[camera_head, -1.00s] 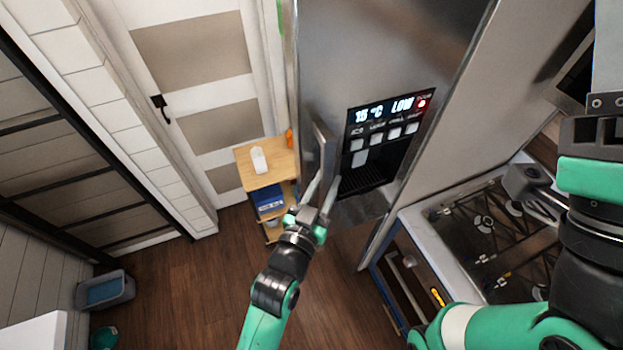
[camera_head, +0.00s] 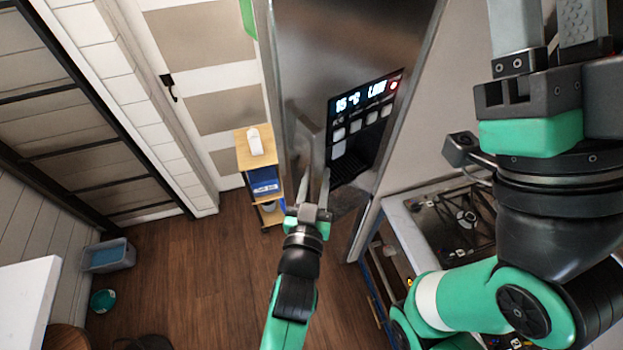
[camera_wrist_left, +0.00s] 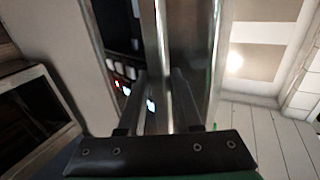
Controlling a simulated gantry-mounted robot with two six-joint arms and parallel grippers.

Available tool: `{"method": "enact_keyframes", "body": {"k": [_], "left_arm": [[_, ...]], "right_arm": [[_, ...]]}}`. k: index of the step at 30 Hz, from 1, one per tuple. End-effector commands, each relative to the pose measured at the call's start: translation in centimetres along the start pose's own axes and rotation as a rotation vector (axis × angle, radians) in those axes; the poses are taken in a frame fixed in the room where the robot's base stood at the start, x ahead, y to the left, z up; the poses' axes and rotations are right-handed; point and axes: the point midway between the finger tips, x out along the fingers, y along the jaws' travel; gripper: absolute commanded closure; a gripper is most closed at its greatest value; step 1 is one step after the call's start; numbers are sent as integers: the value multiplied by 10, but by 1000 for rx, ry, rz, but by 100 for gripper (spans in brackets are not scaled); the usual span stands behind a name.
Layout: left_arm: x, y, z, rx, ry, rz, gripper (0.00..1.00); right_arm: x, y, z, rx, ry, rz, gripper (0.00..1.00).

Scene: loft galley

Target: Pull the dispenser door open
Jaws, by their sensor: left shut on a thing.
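The dispenser door is the tall steel appliance front (camera_head: 350,45). It carries a black display panel (camera_head: 362,97) with lit readings and a dark recess (camera_head: 350,160) below. A steel upright handle (camera_head: 309,145) stands at its left side. My left gripper (camera_head: 316,187) is shut on the lower part of the handle. In the left wrist view its two fingers (camera_wrist_left: 160,90) lie either side of the steel, with the panel buttons to the left. I cannot tell whether the door stands ajar. My right gripper (camera_head: 548,25) is at the upper right, its fingertips cut off by the frame edge.
A small wooden shelf cart (camera_head: 255,160) with a white item on top stands left of the appliance. A hob (camera_head: 455,220) is to the right. A grey bin (camera_head: 108,255) stands at left.

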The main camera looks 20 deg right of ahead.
Motion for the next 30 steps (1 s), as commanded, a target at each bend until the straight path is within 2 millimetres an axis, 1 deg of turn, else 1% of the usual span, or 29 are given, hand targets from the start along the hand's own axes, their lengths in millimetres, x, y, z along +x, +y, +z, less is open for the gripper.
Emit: {"method": "enact_keyframes", "body": {"k": [1, 12, 13, 17, 26, 30], "left_arm": [[0, 3, 5, 1, -11, 4, 100], [0, 3, 5, 1, -13, 4, 100], [0, 3, 5, 1, -13, 4, 61], [0, 2, 4, 1, -9, 3, 38], [0, 1, 2, 0, -5, 1, 38], [-10, 1, 2, 0, -3, 1, 38]], "right_arm": [[0, 0, 0, 0, 0, 0, 50], [0, 0, 0, 0, 0, 0, 50], [0, 0, 0, 0, 0, 0, 50], [0, 0, 0, 0, 0, 0, 50], [0, 0, 0, 0, 0, 0, 50], [0, 0, 0, 0, 0, 0, 50]]}}
